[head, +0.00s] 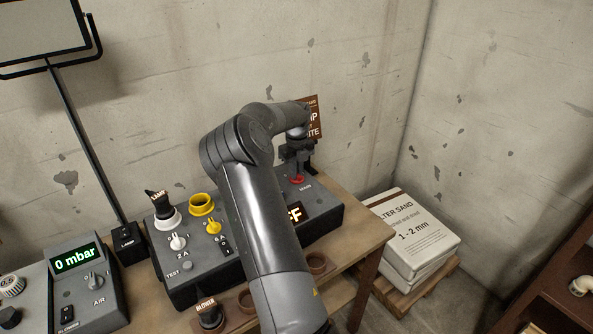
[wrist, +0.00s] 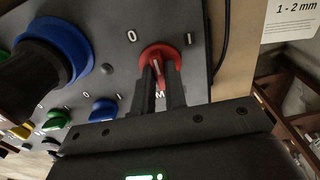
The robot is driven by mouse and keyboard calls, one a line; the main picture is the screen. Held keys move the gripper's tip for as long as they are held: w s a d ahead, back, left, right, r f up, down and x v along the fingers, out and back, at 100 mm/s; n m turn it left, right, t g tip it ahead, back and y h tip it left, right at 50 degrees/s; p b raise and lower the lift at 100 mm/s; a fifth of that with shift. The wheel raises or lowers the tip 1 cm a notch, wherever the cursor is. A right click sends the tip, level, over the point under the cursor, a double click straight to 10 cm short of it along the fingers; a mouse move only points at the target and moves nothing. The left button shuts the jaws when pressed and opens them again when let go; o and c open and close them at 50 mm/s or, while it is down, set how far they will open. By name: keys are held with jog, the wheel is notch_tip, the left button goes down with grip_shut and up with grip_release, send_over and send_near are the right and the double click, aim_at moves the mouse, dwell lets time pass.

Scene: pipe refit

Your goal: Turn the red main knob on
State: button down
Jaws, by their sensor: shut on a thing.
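The red main knob (wrist: 166,58) is on the dark grey panel (wrist: 197,77), between a "0" mark at its upper left and a "1" mark at its upper right in the wrist view. Its pointer ridge looks turned between the two marks; I cannot tell its exact setting. In the head view the knob (head: 298,180) shows small beside the "MAIN" label. My gripper (wrist: 163,76) is shut on the knob, its two fingers on either side of the ridge. In the head view my gripper (head: 299,170) is at the panel's right. The display behind my arm shows part of "OFF".
A blue socket (wrist: 55,42) with a dark plug, and smaller blue, green and yellow knobs, lie left of my gripper. The grey meter box (head: 85,285) reads "0 mbar". White filter sand bags (head: 410,235) stand on a pallet right of the bench. A black lamp pole (head: 88,145) rises at left.

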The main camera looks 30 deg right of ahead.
jog(key=m, duration=0.4)
jog(key=shift+m, duration=0.4)
jog(key=m, duration=0.4)
jog(key=shift+m, duration=0.3)
jog(key=m, duration=0.4)
jog(key=shift+r+m, duration=0.1)
jog(key=shift+m, duration=2)
jog(key=c, duration=1.5)
grip_release()
jog(key=shift+o, duration=0.2)
notch_tip(320, 180, up, 11)
